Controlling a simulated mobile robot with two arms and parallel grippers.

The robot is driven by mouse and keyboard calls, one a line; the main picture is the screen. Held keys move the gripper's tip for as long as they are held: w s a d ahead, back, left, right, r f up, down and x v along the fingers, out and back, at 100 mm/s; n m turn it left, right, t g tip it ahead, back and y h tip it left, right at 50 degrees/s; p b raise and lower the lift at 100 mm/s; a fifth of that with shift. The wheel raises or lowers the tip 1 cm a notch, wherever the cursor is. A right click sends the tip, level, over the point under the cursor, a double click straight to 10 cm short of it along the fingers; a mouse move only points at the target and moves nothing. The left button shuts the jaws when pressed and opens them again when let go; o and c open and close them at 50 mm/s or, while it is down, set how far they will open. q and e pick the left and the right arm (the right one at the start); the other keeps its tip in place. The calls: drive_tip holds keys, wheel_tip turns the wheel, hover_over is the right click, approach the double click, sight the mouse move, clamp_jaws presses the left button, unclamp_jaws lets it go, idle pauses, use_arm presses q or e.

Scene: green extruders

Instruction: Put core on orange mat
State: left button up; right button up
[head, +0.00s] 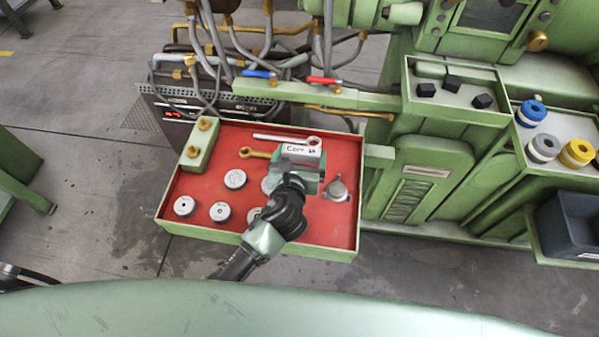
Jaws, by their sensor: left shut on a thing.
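My left gripper is shut on this block. The gripper and wrist hide its lower part, so I cannot tell whether it touches the tray. The red lining (335,226) is the only mat-like surface I see; no clearly orange mat shows. My right gripper is not in view.
Several round metal pieces (184,206) stand left of my arm, and a metal piece (338,190) stands right. A green block (199,145) stands at the back left. The tray's front right is bare.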

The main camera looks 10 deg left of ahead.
use_arm(q)
wheel_tip(320, 180, down, 7)
drive_tip(key=shift+f+b, duration=0.1)
drive_tip(key=shift+b, duration=1.1)
drive_tip(key=o, duration=1.6)
drive_tip(key=shift+f, duration=0.1)
drive_tip(key=shift+c, duration=0.2)
